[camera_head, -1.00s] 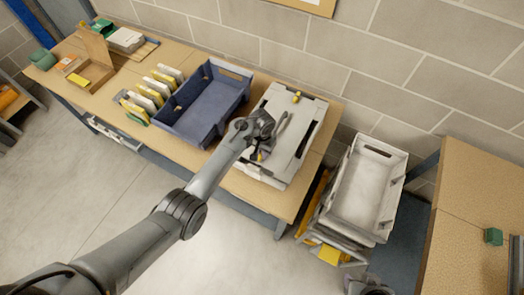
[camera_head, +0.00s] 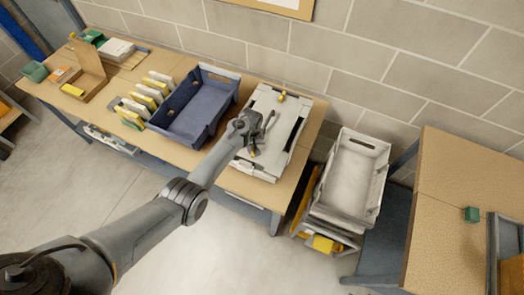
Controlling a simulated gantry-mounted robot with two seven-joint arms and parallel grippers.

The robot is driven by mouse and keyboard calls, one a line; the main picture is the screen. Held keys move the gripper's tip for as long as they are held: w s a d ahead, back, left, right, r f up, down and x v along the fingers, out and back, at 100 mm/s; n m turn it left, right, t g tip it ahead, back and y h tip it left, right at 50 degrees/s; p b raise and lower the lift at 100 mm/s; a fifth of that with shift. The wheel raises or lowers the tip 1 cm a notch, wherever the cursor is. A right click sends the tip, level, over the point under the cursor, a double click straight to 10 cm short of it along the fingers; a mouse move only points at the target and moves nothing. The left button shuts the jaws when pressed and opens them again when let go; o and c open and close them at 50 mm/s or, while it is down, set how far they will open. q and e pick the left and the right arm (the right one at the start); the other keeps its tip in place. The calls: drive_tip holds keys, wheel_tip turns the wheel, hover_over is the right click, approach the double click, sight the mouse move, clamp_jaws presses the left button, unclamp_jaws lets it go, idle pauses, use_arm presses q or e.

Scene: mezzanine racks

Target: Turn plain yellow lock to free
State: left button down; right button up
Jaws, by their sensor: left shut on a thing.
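A grey-white tote lid (camera_head: 286,118) lies on the wooden bench. A small yellow lock (camera_head: 282,97) sits near its far edge, clear of my gripper. My left gripper (camera_head: 255,143) reaches over the near left part of the lid and is shut on a second yellow lock (camera_head: 252,154). Only a bit of this lock shows beside the dark fingers; its turn angle and any marking on it are hidden. My right gripper is out of view.
A blue tote (camera_head: 197,108) stands close to the left of the lid, with several yellow and white upright items (camera_head: 146,98) beyond it. A white tote (camera_head: 348,178) stands right of the bench (camera_head: 207,180). A brick wall runs behind.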

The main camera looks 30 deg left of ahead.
use_arm(q)
drive_tip(key=shift+n, duration=1.5)
drive_tip(key=n, duration=0.2)
drive_tip(key=shift+a+n, duration=0.1)
drive_tip(key=shift+n, duration=0.2)
drive_tip(key=n, duration=0.2)
drive_tip(key=shift+w+n, duration=0.1)
drive_tip(key=shift+n, duration=2.1)
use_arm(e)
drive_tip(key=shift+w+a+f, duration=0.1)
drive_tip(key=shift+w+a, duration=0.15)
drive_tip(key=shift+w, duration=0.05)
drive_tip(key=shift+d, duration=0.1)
use_arm(q)
drive_tip(key=c, duration=1.1)
unclamp_jaws()
